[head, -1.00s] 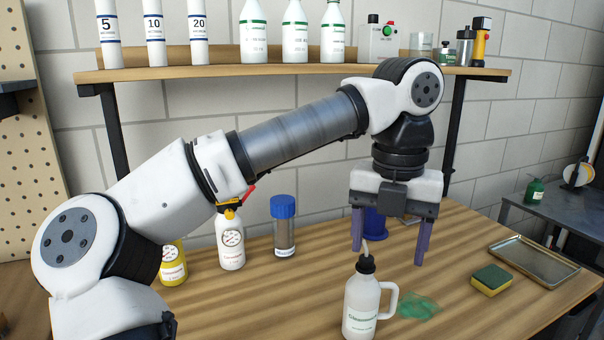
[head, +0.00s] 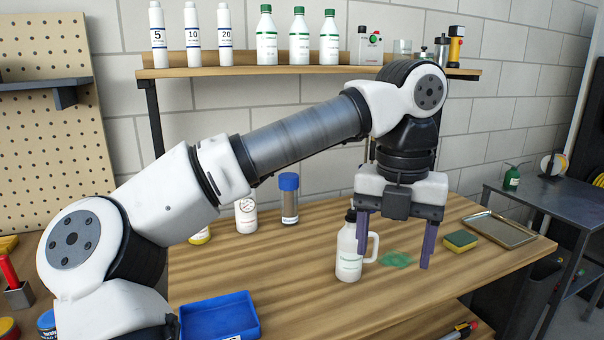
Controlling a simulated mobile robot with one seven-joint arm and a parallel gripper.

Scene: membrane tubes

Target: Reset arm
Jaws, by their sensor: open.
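My arm crosses the view from the lower left to the upper right. My gripper (head: 394,250) hangs from it, pointing down in front of the right part of the wooden bench (head: 300,310). Its two purple fingers are spread wide with nothing held between them. A white bottle with a handle and black cap (head: 349,262) stands upright on the bench just left of the fingers. The left finger overlaps the bottle's top in the picture; I cannot tell whether they touch.
A green smear or cloth (head: 396,259), a sponge (head: 460,241) and a metal tray (head: 499,231) lie on the bench's right. A blue-capped jar (head: 289,200) stands behind. A blue bin (head: 220,317) is front left. A shelf (head: 320,72) with bottles spans the back.

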